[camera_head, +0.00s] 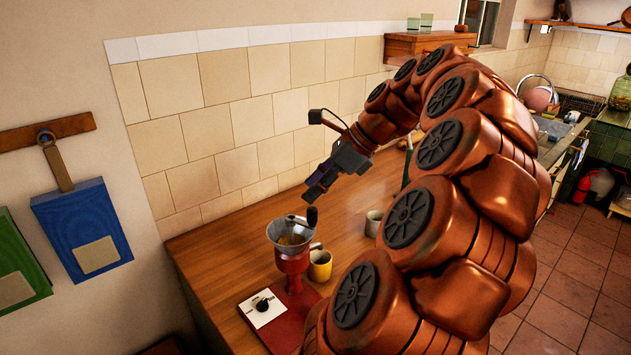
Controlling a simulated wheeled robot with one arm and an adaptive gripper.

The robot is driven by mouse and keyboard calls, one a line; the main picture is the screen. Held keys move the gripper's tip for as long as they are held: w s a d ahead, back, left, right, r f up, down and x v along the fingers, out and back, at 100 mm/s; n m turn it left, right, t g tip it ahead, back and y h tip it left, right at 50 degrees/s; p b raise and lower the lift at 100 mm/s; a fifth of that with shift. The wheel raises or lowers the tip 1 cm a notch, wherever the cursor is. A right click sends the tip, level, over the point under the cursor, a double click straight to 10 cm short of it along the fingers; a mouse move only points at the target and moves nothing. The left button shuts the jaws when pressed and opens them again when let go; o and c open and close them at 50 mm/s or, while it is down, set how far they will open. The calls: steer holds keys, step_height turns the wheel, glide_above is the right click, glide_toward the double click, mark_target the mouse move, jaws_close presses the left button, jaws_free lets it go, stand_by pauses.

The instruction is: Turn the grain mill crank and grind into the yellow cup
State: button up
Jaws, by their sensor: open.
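The red grain mill (292,264) stands on the wooden counter with a grey metal hopper (283,229) on top, and something yellowish lies in the hopper. A dark crank knob (312,217) shows at the hopper's right side; the rest of the crank is hard to make out. The yellow cup (320,265) stands upright just right of the mill body. Whether it is under the outlet I cannot tell. My gripper (314,190) is open and empty, above and slightly right of the hopper, apart from the knob.
A grey cup (373,223) stands on the counter (215,262) to the right, near my arm. The tiled wall (240,120) rises behind. My arm hides much of the right counter.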

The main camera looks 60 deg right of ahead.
mark_target(312, 208)
steer(key=shift+f+b, duration=1.45)
steer(key=shift+f, duration=1.1)
steer(key=shift+r, duration=0.2)
steer(key=shift+f, duration=0.2)
steer(key=shift+c, duration=0.2)
